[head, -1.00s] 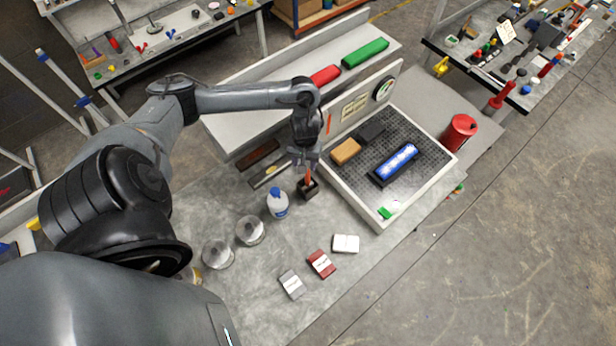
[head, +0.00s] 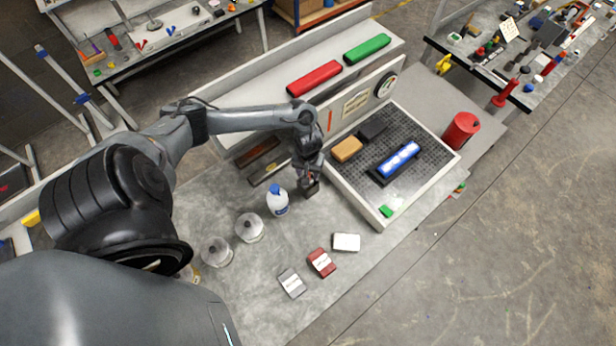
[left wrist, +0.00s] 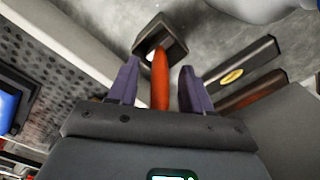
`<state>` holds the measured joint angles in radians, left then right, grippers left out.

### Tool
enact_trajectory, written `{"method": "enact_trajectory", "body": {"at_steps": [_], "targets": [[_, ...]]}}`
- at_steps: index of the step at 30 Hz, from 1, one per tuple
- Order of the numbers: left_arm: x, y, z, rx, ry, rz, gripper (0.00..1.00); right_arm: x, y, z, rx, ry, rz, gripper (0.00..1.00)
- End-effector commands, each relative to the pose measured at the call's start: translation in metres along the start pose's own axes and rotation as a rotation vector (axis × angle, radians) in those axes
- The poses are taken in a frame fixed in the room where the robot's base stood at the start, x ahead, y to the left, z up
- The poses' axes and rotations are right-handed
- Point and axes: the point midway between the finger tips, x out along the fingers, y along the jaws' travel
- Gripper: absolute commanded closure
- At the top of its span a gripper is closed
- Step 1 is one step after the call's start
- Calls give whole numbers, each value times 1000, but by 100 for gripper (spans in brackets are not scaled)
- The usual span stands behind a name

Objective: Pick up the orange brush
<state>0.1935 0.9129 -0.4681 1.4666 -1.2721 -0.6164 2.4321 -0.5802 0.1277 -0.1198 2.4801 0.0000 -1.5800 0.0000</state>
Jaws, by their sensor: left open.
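The orange brush (left wrist: 160,78) stands in a small dark square holder (left wrist: 176,38) on the grey table. In the left wrist view its orange handle lies between the two fingers of my left gripper (left wrist: 157,88), which is open, with a gap on each side. In the head view my left gripper (head: 307,181) is right above the holder (head: 310,190) and hides most of the brush. My right gripper is not in view.
A white-rimmed tray (head: 352,200) with a perforated floor stands close to the right. A white bottle with a blue cap (head: 278,204) is near on the left. Two glass jars (head: 249,228) and several small boxes (head: 321,262) are nearer the front.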

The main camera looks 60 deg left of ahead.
Motion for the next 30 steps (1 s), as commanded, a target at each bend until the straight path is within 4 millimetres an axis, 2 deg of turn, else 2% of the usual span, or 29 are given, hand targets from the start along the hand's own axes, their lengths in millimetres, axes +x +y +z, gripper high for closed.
{"method": "enact_trajectory", "body": {"at_steps": [10, 18, 20, 30], "targets": [[6, 0, 0, 1, 1, 0, 52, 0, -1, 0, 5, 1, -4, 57], [6, 0, 0, 0, 1, 0, 93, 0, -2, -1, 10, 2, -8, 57], [6, 0, 0, 0, 1, 0, 100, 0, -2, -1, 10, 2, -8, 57], [3, 0, -1, 0, 2, 1, 100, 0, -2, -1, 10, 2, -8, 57]]}}
